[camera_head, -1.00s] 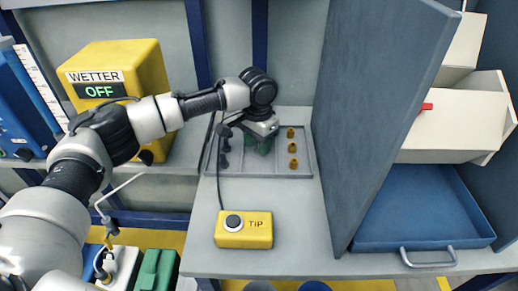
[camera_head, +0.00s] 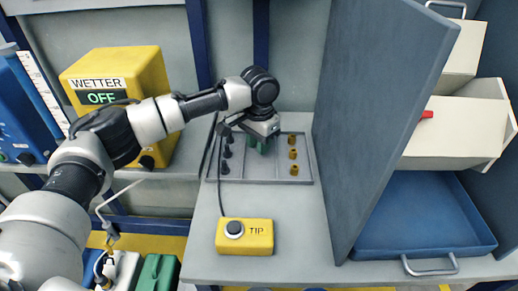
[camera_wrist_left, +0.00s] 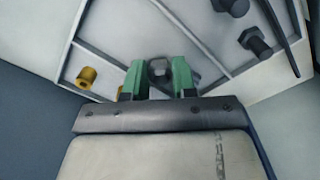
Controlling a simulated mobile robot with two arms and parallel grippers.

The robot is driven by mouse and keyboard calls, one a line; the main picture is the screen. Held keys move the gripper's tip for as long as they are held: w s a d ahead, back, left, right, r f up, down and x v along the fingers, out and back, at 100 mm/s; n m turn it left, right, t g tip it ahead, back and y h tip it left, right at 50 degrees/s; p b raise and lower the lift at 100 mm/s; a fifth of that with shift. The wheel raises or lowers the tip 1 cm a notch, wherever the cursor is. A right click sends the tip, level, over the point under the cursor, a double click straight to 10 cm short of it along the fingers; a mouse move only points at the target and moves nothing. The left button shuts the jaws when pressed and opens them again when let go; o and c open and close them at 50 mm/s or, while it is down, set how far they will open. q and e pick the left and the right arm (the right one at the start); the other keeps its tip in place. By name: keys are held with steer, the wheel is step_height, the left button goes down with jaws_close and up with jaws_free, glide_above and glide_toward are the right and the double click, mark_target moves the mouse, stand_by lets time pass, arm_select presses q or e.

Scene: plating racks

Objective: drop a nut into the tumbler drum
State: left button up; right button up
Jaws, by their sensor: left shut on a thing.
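My left gripper (camera_head: 259,146) hangs over the middle of a grey sorting tray (camera_head: 265,182), its green fingers pointing down. In the left wrist view its fingers (camera_wrist_left: 159,78) are shut on a grey nut (camera_wrist_left: 159,70). Dark pieces (camera_head: 225,154) stand in the tray's left compartment and brass pieces (camera_head: 293,154) in its right one. A cream angular open body (camera_head: 455,130) with a red tab, perhaps the tumbler drum, is at the right, partly hidden by a grey panel. My right gripper is not in view.
The tall grey panel (camera_head: 375,110) stands between the tray and the cream body. A blue tray (camera_head: 420,215) with a handle lies below that body. A yellow TIP button box (camera_head: 244,236) sits in front of the sorting tray; a yellow WETTER box (camera_head: 118,85) stands left.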

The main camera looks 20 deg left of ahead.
arm_select(q)
step_height(320, 180, up, 8)
steer(key=shift+f+p, duration=0.25)
steer(key=shift+p, duration=0.15)
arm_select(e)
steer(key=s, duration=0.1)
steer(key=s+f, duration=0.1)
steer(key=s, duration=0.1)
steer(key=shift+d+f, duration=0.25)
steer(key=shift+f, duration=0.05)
